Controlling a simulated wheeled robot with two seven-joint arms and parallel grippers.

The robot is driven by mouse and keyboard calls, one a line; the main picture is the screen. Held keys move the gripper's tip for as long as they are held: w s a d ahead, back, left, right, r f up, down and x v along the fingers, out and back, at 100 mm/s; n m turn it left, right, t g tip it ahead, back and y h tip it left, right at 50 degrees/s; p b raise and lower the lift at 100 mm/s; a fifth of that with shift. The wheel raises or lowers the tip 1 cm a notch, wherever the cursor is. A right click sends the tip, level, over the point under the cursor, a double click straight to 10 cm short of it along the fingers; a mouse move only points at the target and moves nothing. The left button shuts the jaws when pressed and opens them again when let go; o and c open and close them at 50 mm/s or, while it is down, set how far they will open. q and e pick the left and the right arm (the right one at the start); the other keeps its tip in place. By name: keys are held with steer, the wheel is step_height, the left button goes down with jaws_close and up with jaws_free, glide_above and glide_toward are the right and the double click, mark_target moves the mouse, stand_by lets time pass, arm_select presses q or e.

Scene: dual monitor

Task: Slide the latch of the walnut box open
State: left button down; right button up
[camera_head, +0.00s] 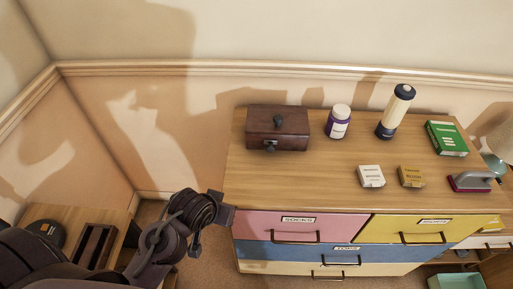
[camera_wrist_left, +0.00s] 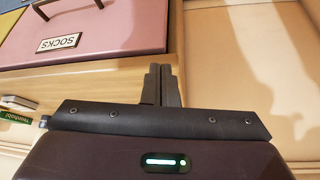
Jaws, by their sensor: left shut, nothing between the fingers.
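The walnut box (camera_head: 291,142) stands with its lid down at the back left of the dresser top. A small dark metal latch (camera_head: 269,146) sits on its front face; its slide position is too small to tell. A dark knob (camera_head: 278,121) is on the lid. My left gripper (camera_head: 227,212) is at the dresser's front left corner, below and to the left of the box and apart from it. In the left wrist view its fingers (camera_wrist_left: 161,84) are together and empty, with the pink drawer (camera_wrist_left: 110,35) beyond. The box is not in the left wrist view. My right gripper is out of view.
The top in front of the walnut box is clear.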

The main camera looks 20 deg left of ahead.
mark_target(269, 143)
arm_select(q)
steer(key=w+a+n+t, duration=0.1)
steer(key=w, duration=0.1)
steer(key=w+n+t+h, duration=0.1)
steer(key=w+n+t, duration=0.1)
steer(key=w, duration=0.1)
steer(key=w+a+r+n+t, duration=0.1)
steer(key=w, duration=0.2)
steer(key=shift+w+a+t+h, duration=0.15)
steer(key=shift+a+t+h, duration=0.2)
steer(key=shift+t+h, duration=0.05)
steer(key=w+a+r+n+t+h, duration=0.1)
steer(key=n+h, duration=0.1)
steer(key=a+n+t+h, duration=0.1)
steer(key=n, duration=0.1)
steer(key=w+a+r+n+t+h, duration=0.1)
steer(key=n+h, duration=0.1)
steer(key=shift+w+r+t+h, duration=0.3)
steer(key=shift+w+r+t, duration=0.05)
steer(key=shift+t, duration=0.05)
steer(key=shift+w, duration=0.15)
